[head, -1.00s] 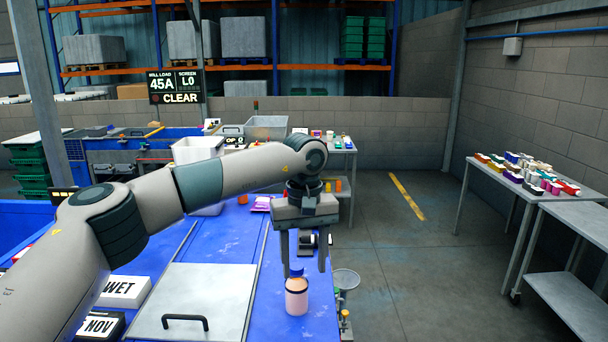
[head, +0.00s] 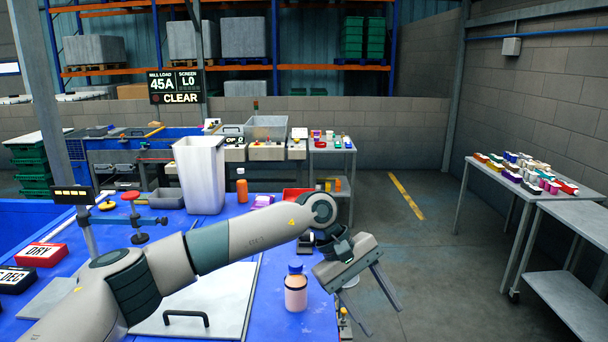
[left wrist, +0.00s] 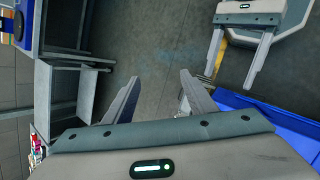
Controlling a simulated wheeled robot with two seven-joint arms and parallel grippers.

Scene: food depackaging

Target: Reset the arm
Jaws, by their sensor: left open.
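My left gripper (head: 384,321) is in the lower right of the head view, tilted, with its fingers apart and nothing between them. It hangs past the right edge of the blue table. Its fingers (left wrist: 160,77) also show apart and empty in the left wrist view, above the floor. A pink bottle with a blue cap (head: 296,291) stands upright on the table, left of the gripper and apart from it. My right gripper (left wrist: 234,78) shows at the upper right of the left wrist view, with its fingers apart and empty. It is not in the head view.
The blue table (head: 265,312) carries a metal plate with a black handle (head: 186,316), a white bin (head: 201,175), an orange bottle (head: 242,189) and a red DRY block (head: 41,254). A side table (head: 478,172) with small items stands at right. The floor between is clear.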

